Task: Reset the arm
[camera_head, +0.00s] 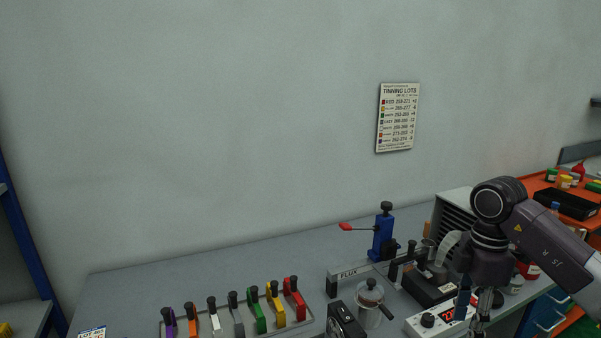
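My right arm comes in from the right edge and bends down at a dark round joint. Its gripper (481,309) hangs pointing down over the right part of the grey bench (190,279), close to a white box with a red display (427,322). I see nothing clearly held. My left arm and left gripper are not in view.
A rack of coloured-handled pieces (239,320) stands at the front. A FLUX bar (350,272), a glass jar (369,302) and a blue lever press (383,238) stand mid-bench. An orange table (541,187) is at right. A lot chart (397,117) hangs on the wall. The bench's back left is clear.

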